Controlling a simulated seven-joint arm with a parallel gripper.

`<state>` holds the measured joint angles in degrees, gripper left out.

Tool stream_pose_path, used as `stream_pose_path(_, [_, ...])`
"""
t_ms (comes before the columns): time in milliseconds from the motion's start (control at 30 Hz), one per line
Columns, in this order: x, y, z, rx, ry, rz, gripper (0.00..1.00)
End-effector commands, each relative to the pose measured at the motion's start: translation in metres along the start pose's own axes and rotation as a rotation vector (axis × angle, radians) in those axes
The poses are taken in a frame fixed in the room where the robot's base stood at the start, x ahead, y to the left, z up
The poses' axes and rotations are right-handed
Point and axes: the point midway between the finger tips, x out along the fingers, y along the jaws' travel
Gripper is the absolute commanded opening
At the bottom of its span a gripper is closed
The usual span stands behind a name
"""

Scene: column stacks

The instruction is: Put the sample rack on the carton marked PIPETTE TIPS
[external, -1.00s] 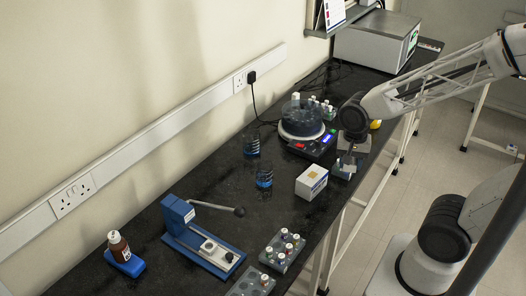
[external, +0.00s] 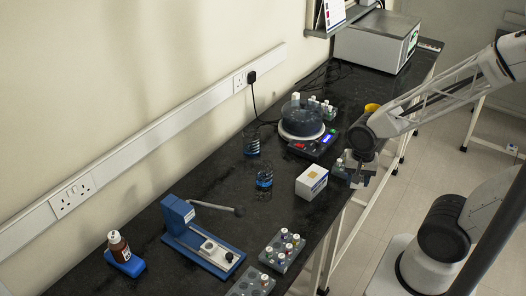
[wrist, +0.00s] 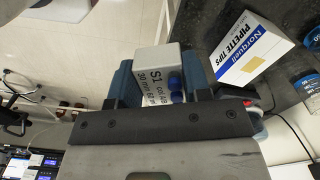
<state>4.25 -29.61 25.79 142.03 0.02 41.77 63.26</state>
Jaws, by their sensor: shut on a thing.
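The carton marked PIPETTE TIPS (external: 311,181), white with a blue stripe, stands near the bench's front edge. It also shows upper right in the wrist view (wrist: 252,48), where its lettering reads. My gripper (external: 357,174) is just right of the carton, around the front edge. It is shut on the sample rack (external: 341,170), which is held close beside the carton. In the wrist view the rack (wrist: 157,62) shows a pale labelled face and blue caps between dark blue-green sides. The rack's underside is hidden, and I cannot tell its exact height over the bench.
A round dark-lidded device (external: 301,118) stands behind, with small vials and a yellow cup (external: 372,108) nearby. A blue lever press (external: 203,240) and vial racks (external: 284,250) are nearer.

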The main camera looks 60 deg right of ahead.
Motion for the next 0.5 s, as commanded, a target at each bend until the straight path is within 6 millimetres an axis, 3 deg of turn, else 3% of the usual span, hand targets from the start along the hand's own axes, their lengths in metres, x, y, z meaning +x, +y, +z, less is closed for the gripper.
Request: stream_pose_path(500, [0.0011,-0.0098,-0.0049,0.0,0.0,0.001,0.2])
